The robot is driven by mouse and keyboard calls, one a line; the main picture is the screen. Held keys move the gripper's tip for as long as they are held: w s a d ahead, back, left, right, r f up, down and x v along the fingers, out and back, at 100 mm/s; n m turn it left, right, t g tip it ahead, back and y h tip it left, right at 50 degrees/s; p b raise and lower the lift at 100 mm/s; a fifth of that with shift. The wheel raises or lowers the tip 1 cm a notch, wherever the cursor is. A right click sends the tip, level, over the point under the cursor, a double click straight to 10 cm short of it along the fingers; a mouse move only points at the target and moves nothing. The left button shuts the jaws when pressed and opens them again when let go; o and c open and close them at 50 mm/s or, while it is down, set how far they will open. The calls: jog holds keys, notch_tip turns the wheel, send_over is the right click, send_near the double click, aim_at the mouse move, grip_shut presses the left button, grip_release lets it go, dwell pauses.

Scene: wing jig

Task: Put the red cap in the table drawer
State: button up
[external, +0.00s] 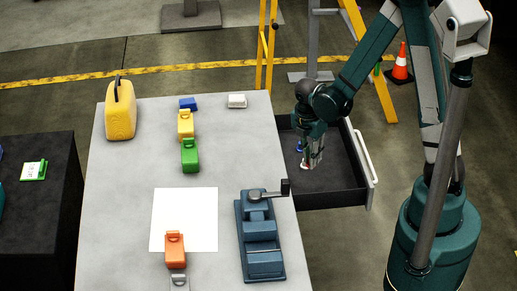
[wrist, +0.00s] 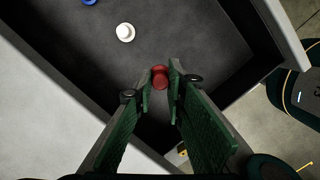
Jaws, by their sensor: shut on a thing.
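The open table drawer (external: 340,185) is dark inside, with a pale front and handle on its right side. My gripper (external: 310,163) is down inside the drawer in the external view. In the wrist view my gripper (wrist: 161,72) has its two green fingers shut on the red cap (wrist: 160,77), which sits between the fingertips over the dark drawer floor. I cannot tell whether the cap touches the floor. A white cap (wrist: 125,32) and a blue cap (wrist: 88,2) lie in the drawer, apart from the fingers.
The table (external: 125,200) stands left of the drawer. It bears a yellow jerrycan (external: 120,112), several coloured blocks, a white sheet (external: 184,230) and a blue vise (external: 258,240). The drawer's walls surround the gripper. An orange cone (external: 400,65) stands on the floor behind.

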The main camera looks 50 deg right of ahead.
jog(key=shift+f+b, duration=0.5)
jog(key=shift+f, duration=1.6)
jog(key=shift+f+b, duration=0.65)
jog(key=shift+f, duration=1.45)
jog(key=shift+f, duration=0.15)
jog(key=shift+o, duration=1.2)
jog(key=o, duration=0.5)
jog(key=shift+c, duration=0.2)
notch_tip(320, 180, up, 12)
jog(key=a+p, duration=0.1)
jog(key=p, duration=0.2)
jog(key=shift+a, duration=0.4)
jog(key=shift+r, duration=0.25)
